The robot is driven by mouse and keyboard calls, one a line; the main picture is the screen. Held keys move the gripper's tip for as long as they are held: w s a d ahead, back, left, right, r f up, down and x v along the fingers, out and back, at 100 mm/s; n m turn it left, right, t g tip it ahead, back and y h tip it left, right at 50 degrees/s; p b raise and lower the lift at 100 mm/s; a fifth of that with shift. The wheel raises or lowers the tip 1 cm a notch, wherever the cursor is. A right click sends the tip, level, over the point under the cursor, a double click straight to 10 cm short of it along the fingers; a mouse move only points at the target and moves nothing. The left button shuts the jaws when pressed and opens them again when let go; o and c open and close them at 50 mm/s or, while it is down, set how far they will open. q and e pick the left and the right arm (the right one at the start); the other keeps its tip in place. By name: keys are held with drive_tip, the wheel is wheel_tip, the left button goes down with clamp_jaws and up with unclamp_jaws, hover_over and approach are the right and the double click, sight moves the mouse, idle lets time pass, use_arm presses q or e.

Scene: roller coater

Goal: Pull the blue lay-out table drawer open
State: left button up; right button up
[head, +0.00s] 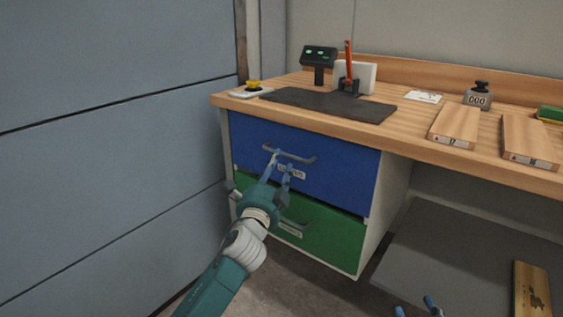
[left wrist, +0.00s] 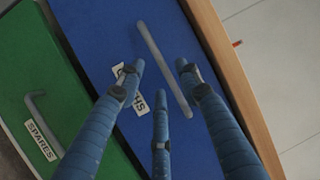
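The blue drawer (head: 335,180) is the upper drawer under the left end of the wooden table (head: 420,137). Its front looks flush with the cabinet. Its grey bar handle (head: 300,158) runs across the front above a white label. My left gripper (head: 280,160) is at the handle's left part, fingers spread. In the left wrist view the handle (left wrist: 165,68) passes between the spread fingertips (left wrist: 160,66); I cannot tell whether they touch it. My right gripper (head: 416,307) shows only two separated blue fingertips at the bottom edge.
A green drawer (head: 325,232) with its own handle sits below the blue one. A grey wall (head: 110,150) stands close on the left. A grey lower shelf (head: 455,255) holds a wooden board (head: 531,290) at the right. The tabletop carries a dark mat (head: 330,103) and weights.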

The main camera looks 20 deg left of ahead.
sight(281, 158)
use_arm(q)
drive_tip(key=w, duration=0.3)
drive_tip(key=shift+w+a+r, duration=0.1)
drive_tip(key=shift+w+r, duration=0.25)
drive_tip(key=shift+w, duration=0.05)
use_arm(e)
drive_tip(key=r, duration=0.1)
drive_tip(key=r+t, duration=0.1)
drive_tip(key=r, duration=0.1)
drive_tip(key=r+t+y, duration=0.1)
drive_tip(key=shift+w+a+r, duration=0.2)
drive_tip(key=shift+a+r, duration=0.1)
drive_tip(key=shift+a, duration=0.1)
use_arm(q)
drive_tip(key=shift+c, duration=0.3)
clamp_jaws()
